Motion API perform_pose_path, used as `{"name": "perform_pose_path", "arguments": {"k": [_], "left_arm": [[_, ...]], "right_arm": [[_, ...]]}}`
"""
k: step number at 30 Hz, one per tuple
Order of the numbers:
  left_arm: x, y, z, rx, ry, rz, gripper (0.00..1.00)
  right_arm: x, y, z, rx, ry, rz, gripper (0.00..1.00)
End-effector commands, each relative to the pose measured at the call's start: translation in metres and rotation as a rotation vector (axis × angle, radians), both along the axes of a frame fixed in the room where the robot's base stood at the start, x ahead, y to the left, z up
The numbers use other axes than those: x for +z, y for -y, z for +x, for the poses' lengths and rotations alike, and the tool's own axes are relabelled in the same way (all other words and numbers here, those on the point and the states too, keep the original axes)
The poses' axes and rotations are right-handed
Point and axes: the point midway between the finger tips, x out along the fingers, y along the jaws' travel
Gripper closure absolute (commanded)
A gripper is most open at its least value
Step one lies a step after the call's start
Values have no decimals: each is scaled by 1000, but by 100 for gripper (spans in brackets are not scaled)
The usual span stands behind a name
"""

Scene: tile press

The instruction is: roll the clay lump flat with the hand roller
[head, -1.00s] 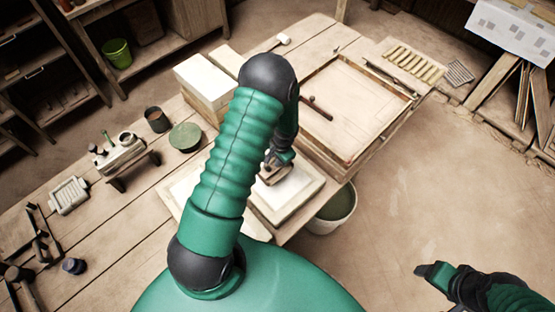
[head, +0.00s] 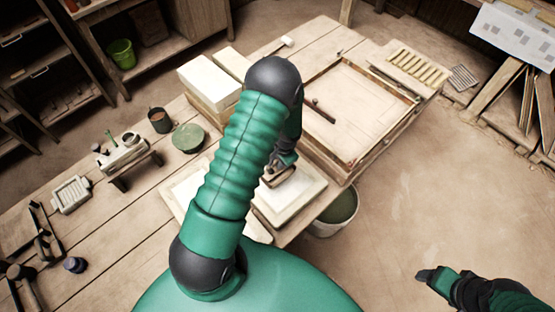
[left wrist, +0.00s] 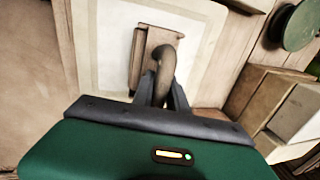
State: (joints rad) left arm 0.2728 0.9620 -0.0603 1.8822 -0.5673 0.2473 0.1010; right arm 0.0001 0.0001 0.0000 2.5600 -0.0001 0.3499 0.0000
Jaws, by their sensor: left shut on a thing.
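My left gripper (head: 282,160) is low over a pale square board (head: 308,190) at the table's near edge. In the left wrist view its fingers (left wrist: 163,92) are shut on the curved grey-brown handle of the hand roller (left wrist: 166,62). The roller's brown wooden part (left wrist: 140,58) is over the pale board (left wrist: 105,40); the roller shows only in part in the head view (head: 275,180). I cannot make out the clay lump; the roller and my arm hide part of the board. My right gripper (head: 428,274) is at the lower right, over the floor, away from the table.
A large wooden tray frame (head: 398,135) stands right of the board, with a dark rod in it. White blocks (head: 208,82), a green disc (head: 187,137) and a dark cup (head: 159,120) are on the left. A bucket (head: 340,212) stands below the table edge.

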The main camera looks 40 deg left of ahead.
Motion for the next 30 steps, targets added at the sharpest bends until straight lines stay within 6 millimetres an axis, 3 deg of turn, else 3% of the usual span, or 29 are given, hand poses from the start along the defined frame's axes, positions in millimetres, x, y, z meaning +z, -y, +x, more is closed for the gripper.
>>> {"name": "perform_pose_path", "arguments": {"k": [4,17,30], "left_arm": [[9,0,-1,0,-1,-1,100],[72,0,0,0,1,1,100],[71,0,0,0,2,1,100]], "right_arm": [[8,0,0,0,0,0,28],[58,0,0,0,0,0,28],[56,0,0,0,0,0,28]]}}
